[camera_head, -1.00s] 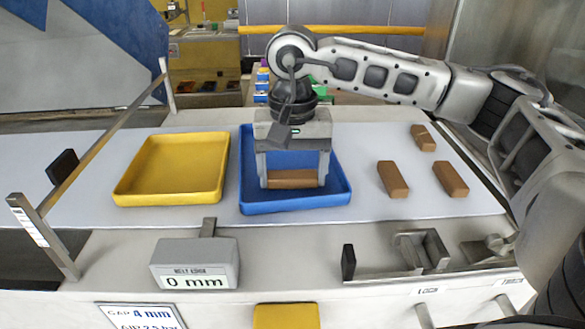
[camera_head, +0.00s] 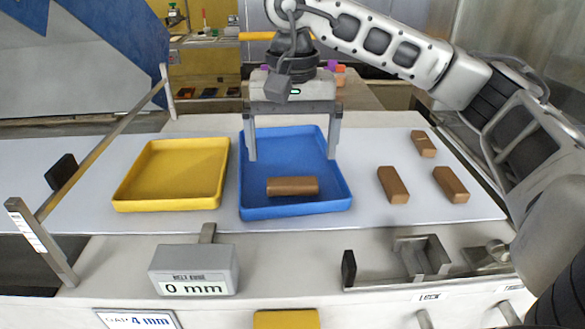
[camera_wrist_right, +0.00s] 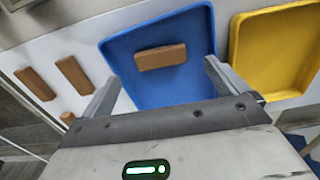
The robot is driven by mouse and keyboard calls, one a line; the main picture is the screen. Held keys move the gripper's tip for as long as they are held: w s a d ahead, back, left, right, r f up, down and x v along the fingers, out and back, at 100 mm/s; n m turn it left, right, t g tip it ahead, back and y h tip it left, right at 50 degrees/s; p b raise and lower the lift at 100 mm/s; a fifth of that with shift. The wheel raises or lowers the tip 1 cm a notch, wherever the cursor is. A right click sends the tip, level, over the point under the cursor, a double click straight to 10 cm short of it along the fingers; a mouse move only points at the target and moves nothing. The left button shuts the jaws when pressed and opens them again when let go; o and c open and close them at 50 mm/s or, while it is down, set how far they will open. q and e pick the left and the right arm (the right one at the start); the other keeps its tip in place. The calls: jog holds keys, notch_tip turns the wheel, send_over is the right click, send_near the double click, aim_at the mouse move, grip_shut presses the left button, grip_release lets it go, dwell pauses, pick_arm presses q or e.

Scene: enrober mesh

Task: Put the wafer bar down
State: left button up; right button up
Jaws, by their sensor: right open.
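A brown wafer bar (camera_head: 292,187) lies flat in the blue tray (camera_head: 344,198), near its front edge. In the right wrist view the bar (camera_wrist_right: 161,57) rests in the blue tray (camera_wrist_right: 190,95), apart from the fingers. My right gripper (camera_head: 293,157) is open and empty above the tray, its two fingers spread wide, behind and above the bar in the head view. In the right wrist view the open fingers (camera_wrist_right: 160,82) show on either side, with the bar beyond them. My left gripper is not in view.
An empty yellow tray (camera_head: 172,205) stands to the left of the blue one. Several brown bars (camera_head: 393,184) lie on the white belt (camera_head: 440,205) to the right. A grey block reading 0 mm (camera_head: 194,268) and metal brackets (camera_head: 423,256) stand along the front ledge.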

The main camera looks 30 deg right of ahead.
notch_tip(320, 180, up, 6)
jog(key=shift+f+p, duration=0.2)
jog(key=shift+p, duration=0.25)
